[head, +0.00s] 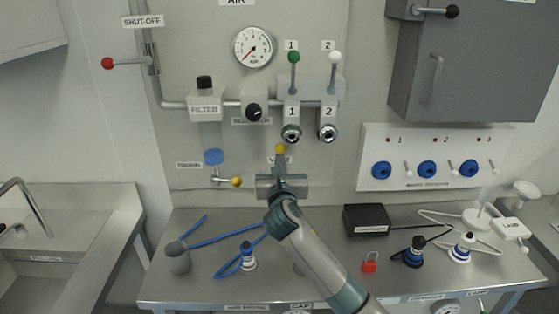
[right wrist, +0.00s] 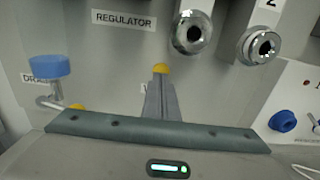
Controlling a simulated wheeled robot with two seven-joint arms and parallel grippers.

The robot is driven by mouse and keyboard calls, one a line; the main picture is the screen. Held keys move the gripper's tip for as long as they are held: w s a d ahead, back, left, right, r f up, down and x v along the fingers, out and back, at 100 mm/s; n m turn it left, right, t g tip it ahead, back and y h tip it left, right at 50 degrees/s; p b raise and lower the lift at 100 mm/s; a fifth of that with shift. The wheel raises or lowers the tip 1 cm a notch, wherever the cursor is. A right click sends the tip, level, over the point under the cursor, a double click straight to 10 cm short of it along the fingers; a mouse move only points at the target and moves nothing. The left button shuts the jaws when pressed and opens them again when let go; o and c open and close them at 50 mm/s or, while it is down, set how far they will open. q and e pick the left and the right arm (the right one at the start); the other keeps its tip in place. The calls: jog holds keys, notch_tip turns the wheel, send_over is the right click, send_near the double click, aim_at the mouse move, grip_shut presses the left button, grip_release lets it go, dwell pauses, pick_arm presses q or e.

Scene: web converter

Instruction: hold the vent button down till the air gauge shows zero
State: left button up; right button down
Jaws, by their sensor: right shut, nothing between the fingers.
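The yellow vent button (head: 280,148) is on the wall panel, above a label mostly hidden by my arm. My right gripper (head: 280,158) is shut and empty, its fingertips right at the button. In the right wrist view the yellow button (right wrist: 161,68) shows just past the tips of my closed fingers (right wrist: 160,80). They look in line and touching or nearly so; I cannot tell whether the button is pressed in. The round white air gauge (head: 253,47) is higher on the panel. Its needle seems to point to the lower left; the exact reading is too small. My left gripper is out of view.
Two metal couplings (head: 291,134) (head: 328,133) are above right. The steel bench (head: 205,290) below holds a blue hose, a black box (head: 367,220) and a red padlock (head: 370,262).

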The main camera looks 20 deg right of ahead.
jog(key=b+v, duration=0.2)
jog(key=v, duration=0.6)
jog(key=shift+s, duration=0.25)
jog(key=shift+f, duration=0.15)
